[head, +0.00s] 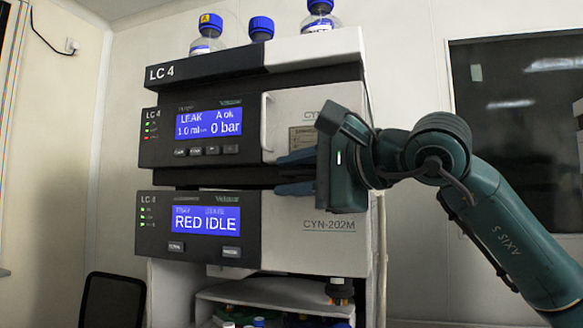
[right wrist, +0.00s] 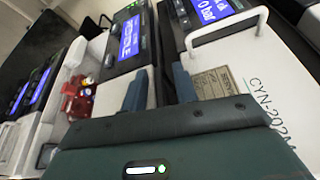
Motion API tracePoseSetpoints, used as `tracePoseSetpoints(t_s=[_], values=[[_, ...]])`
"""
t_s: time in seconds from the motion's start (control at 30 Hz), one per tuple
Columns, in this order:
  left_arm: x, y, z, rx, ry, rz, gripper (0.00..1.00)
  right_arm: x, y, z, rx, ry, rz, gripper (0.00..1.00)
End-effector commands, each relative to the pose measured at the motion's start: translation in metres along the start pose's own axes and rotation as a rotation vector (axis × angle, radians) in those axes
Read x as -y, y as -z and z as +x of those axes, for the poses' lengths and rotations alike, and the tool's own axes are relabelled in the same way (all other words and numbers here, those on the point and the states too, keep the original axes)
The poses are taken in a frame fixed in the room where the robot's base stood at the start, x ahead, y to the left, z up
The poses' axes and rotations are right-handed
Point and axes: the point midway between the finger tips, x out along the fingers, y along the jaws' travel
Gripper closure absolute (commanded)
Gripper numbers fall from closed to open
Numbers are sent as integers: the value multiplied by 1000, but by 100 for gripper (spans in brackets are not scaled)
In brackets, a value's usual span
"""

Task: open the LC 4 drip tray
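The LC 4 stack stands in the middle of the head view. Its upper module (head: 190,138) shows LEAK and 0 bar; its lower module (head: 195,228) shows RED IDLE. A dark strip (head: 215,177) runs between them; I cannot tell for sure whether it is the drip tray's front. My right gripper (head: 283,173) is in front of the stack at this strip's height, to its right. Its two blue fingers are apart, one above the other, with nothing seen between them. In the right wrist view the fingers (right wrist: 158,88) are also apart, over the white front. My left gripper is out of view.
An upright handle (head: 265,122) is on the upper module's door, near my upper finger; it also shows in the wrist view (right wrist: 225,32). Bottles (head: 262,28) stand on top. A lower shelf (head: 275,296) holds small items. A dark chair (head: 112,300) is at left.

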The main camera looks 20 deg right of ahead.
Motion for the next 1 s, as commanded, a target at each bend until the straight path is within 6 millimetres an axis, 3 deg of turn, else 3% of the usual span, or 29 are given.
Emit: tracePoseSetpoints(t_s=[0.33,0.67,1.0], values=[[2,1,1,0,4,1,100,0,0,4,1,0,0,72],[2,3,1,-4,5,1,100,-1,0,4,0,-2,0,99],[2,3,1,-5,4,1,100,-3,0,4,-1,-8,2,100]])
